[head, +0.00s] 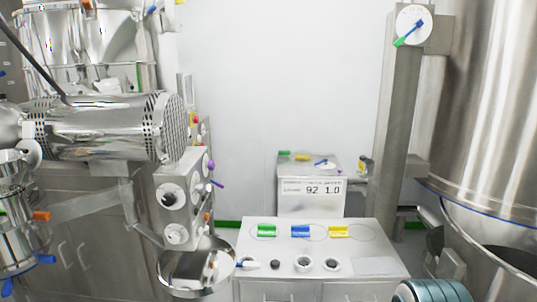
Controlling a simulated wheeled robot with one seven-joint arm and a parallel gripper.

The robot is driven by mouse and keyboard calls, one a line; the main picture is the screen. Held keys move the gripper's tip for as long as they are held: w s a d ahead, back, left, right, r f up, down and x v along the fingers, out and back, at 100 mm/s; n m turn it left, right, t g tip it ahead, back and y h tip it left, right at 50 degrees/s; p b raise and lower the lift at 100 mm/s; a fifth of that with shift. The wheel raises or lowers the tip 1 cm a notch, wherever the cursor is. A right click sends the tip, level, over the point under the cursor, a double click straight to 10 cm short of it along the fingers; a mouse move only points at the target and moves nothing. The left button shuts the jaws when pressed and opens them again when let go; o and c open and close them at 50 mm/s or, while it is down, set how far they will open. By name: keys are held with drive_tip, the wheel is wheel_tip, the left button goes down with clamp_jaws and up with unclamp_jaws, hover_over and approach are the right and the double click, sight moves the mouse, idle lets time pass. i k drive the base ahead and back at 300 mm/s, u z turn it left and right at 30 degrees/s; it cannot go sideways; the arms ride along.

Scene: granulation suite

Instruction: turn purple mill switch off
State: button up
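The mill is the steel machine at the left, with a perforated drum (110,128) on top. Its control box (180,200) stands below the drum, seen at a steep angle on its right side. Two purple parts stick out there: a small knob (211,166) and, just below it, a thin lever (218,184) tilted down to the right. I cannot tell which of them is the mill switch, or its on/off position. My gripper does not show in this view.
A steel cabinet (355,280) with green, blue and yellow blocks stands at the bottom centre. A large steel vessel (490,110) and a post (395,130) stand right. A ribbed blue-green part (440,291) shows at the bottom right.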

sight(210, 163)
drive_tip(key=z, duration=0.25)
drive_tip(key=i, duration=1)
drive_tip(key=u, duration=0.6)
drive_tip(key=i, duration=0.6)
drive_tip(key=u, duration=0.4)
